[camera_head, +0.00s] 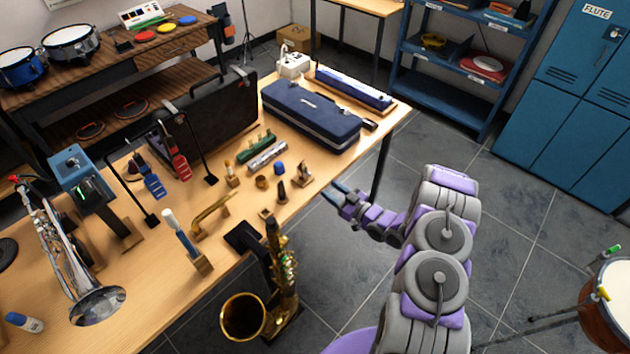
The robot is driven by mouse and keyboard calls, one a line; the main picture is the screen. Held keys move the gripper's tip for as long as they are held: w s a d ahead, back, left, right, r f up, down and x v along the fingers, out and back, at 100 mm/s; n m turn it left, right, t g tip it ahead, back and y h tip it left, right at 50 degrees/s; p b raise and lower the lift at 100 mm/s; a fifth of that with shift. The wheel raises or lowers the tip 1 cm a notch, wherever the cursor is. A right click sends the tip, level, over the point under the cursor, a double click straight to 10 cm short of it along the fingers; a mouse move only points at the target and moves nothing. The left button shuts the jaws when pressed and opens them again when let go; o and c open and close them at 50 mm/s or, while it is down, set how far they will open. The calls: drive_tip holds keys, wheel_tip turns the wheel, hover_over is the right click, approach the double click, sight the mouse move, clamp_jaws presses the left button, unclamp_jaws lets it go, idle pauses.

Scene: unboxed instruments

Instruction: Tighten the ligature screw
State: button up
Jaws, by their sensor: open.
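My gripper (332,190) is open and empty, at the right edge of the wooden table (170,275), with its fingers pointing left toward the small parts. A small mouthpiece-like piece on a wooden stand (303,175) is just left of and behind my fingertips, apart from them. A dark upright mouthpiece-like piece (282,190) stands a little farther left. Which of these carries the ligature, and its screw, is too small to tell.
A saxophone (276,275) stands at the table's front edge. A blue case (311,115), a blue cap (279,168), a brass mouthpipe (211,216) and a trumpet (65,255) are on the table. Tiled floor (540,220) lies open to the right; a drum (606,310) stands there.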

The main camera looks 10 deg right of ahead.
sight(310, 176)
drive_tip(key=b+x, duration=0.1)
drive_tip(key=x, duration=0.7)
drive_tip(key=shift+s+a+b, duration=0.1)
drive_tip(key=shift+a+b, duration=0.2)
drive_tip(key=shift+d, duration=0.4)
drive_tip(key=shift+a, duration=0.3)
drive_tip(key=c, duration=0.6)
clamp_jaws()
drive_tip(key=shift+d, duration=0.1)
